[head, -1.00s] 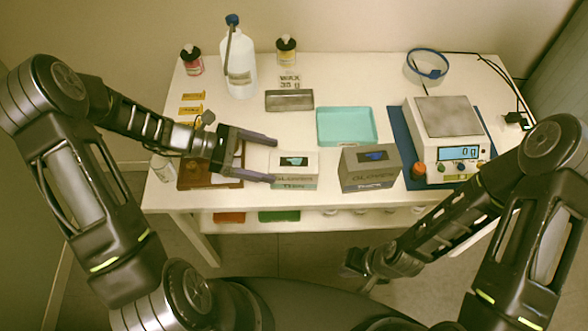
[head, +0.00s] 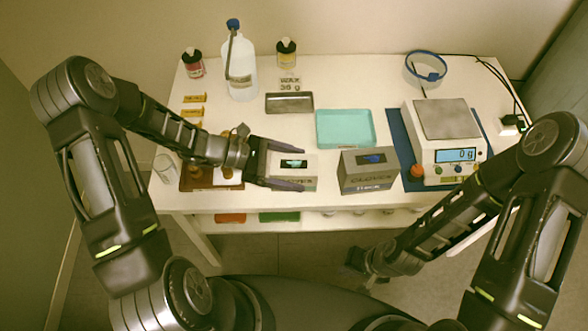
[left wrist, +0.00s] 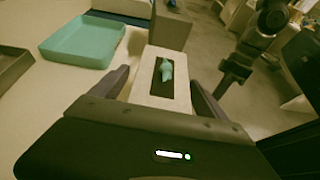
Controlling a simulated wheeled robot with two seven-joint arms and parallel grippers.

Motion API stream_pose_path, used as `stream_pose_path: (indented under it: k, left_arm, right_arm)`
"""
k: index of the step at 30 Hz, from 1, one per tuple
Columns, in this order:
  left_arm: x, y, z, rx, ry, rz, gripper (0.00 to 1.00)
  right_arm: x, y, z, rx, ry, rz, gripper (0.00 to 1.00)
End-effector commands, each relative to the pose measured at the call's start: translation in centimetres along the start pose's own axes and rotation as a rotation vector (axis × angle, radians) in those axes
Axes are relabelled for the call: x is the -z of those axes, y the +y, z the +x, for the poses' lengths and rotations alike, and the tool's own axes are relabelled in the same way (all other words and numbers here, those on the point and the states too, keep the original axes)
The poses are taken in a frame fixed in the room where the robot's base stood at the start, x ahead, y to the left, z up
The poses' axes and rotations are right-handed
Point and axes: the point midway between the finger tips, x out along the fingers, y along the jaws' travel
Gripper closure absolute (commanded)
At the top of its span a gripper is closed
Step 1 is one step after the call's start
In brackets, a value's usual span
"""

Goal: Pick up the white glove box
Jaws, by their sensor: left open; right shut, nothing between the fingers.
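The white glove box (head: 308,167) stands near the front edge of the table, with a dark opening and a teal glove showing in its top. My left gripper (head: 303,169) is open, with one finger on the far side of the box and one on the near side. In the left wrist view the box (left wrist: 148,92) lies between the two spread fingers (left wrist: 160,90); I cannot tell whether they touch it. My right gripper (head: 360,268) is shut and empty, low in front of the table. Part of the box's left end is hidden by my left gripper.
A grey glove box (head: 368,171) stands just right of the white one. A teal tray (head: 345,140) and a grey tray (head: 289,110) lie behind. A scale (head: 443,155) is on the right. A wash bottle (head: 241,75) and jars (head: 193,64) stand at the back left.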

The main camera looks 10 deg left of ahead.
Motion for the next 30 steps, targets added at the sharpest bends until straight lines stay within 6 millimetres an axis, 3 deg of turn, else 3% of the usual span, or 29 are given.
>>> stream_pose_path:
  k: [18, 30]
  left_arm:
    - [0.03, 0.01, 0.15, 0.0, 0.0, 0.001, 0.15]
    - [0.03, 0.01, 0.15, 0.0, 0.0, 0.001, 0.47]
  right_arm:
    - [-0.02, 0.0, 0.01, 0.0, 0.0, 0.0, 1.0]
    - [-0.02, 0.0, 0.01, 0.0, 0.0, 0.0, 1.0]
